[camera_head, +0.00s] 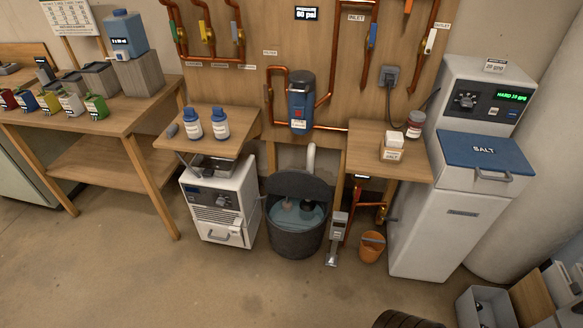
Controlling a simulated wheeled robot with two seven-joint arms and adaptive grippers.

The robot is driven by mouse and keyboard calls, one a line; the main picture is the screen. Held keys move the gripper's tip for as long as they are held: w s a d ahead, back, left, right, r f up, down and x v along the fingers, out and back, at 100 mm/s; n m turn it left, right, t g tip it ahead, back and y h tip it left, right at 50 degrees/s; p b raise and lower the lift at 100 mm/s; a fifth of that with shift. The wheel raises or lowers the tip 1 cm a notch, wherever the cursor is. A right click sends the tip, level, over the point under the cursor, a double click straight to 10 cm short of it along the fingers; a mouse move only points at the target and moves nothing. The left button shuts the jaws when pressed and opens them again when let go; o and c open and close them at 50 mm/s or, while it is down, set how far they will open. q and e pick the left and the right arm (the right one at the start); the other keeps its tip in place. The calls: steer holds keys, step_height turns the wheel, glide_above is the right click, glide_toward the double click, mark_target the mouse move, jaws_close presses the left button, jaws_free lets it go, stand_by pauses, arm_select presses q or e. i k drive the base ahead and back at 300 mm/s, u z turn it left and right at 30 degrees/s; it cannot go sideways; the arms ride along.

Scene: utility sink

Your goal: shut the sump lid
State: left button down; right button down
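The sump (292,242) is a dark round tub on the floor below the wall panel, near the middle of the view. Its dark lid (299,185) is open, tilted up at the back of the tub. Bluish water (287,217) shows inside, with a dark object and a small pale one in it. A pale pipe rises behind the lid. The lid's hinge is too small to make out. Neither of my grippers is in view, so nothing is seen touching the lid.
A white unit (222,205) stands close on the sump's left. A grey pedal-like device (335,238) and an orange bucket (371,246) stand on its right. Small wooden shelves (213,137) flank it above. The floor (230,285) in front is clear.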

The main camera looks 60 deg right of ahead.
mark_target(297, 183)
steer(key=z, duration=0.1)
steer(key=i, duration=1.45)
steer(key=z, duration=0.95)
steer(key=i, duration=0.9)
steer(key=z, duration=1)
